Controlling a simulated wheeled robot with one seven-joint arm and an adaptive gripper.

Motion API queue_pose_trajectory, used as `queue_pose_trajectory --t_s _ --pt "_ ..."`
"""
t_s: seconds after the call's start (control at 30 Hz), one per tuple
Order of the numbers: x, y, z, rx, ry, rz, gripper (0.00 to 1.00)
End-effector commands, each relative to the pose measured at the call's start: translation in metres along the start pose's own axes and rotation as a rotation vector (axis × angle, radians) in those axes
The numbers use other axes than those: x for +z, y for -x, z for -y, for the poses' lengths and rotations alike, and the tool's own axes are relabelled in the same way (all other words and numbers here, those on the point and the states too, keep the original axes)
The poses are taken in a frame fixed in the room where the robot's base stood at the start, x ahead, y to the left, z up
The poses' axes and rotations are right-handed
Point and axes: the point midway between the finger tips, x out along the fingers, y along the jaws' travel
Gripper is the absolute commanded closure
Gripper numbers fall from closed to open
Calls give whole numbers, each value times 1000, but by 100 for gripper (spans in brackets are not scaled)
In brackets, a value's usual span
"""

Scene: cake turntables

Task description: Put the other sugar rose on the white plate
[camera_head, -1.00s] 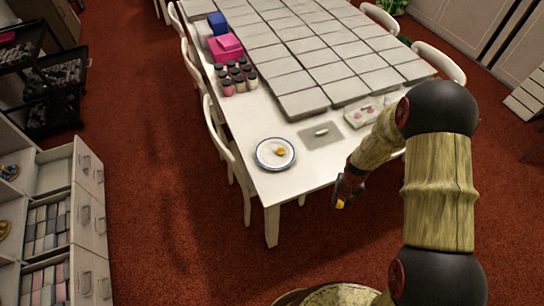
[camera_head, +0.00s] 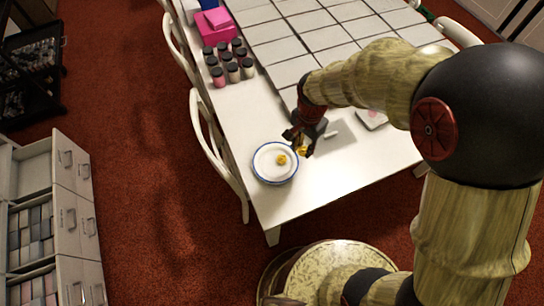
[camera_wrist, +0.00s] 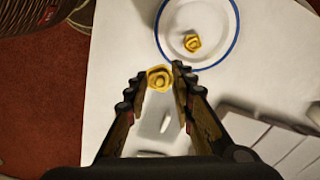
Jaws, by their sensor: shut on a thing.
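The white plate (camera_head: 264,173) with a blue rim lies near the table's front left corner; it also shows at the top of the wrist view (camera_wrist: 170,33). One yellow sugar rose (camera_head: 281,159) sits on the plate, and it shows in the wrist view too (camera_wrist: 192,42). My gripper (camera_head: 301,147) is shut on the other yellow sugar rose (camera_wrist: 159,78), held between the fingertips. In the head view this held rose (camera_head: 302,151) shows beside the plate's right edge. In the wrist view it appears just outside the rim.
A grey mat (camera_head: 338,138) with a small white object lies right of the plate. Several dark-lidded jars (camera_head: 233,72) and a pink box (camera_head: 215,28) stand farther back. Grey slabs (camera_head: 290,72) cover the table's middle.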

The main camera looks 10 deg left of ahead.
Motion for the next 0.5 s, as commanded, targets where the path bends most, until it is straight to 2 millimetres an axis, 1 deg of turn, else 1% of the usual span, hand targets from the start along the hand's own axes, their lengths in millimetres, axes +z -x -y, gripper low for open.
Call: queue_pose_trajectory --t_s 0.03,0.27,0.3,0.4,0.5 --pt "8 -9 10 1 7 0 86" --pt "40 -32 50 0 7 0 86" --pt "44 -41 54 2 5 1 86" --pt "52 -58 65 1 4 0 86" --pt "59 -70 74 0 4 0 86"
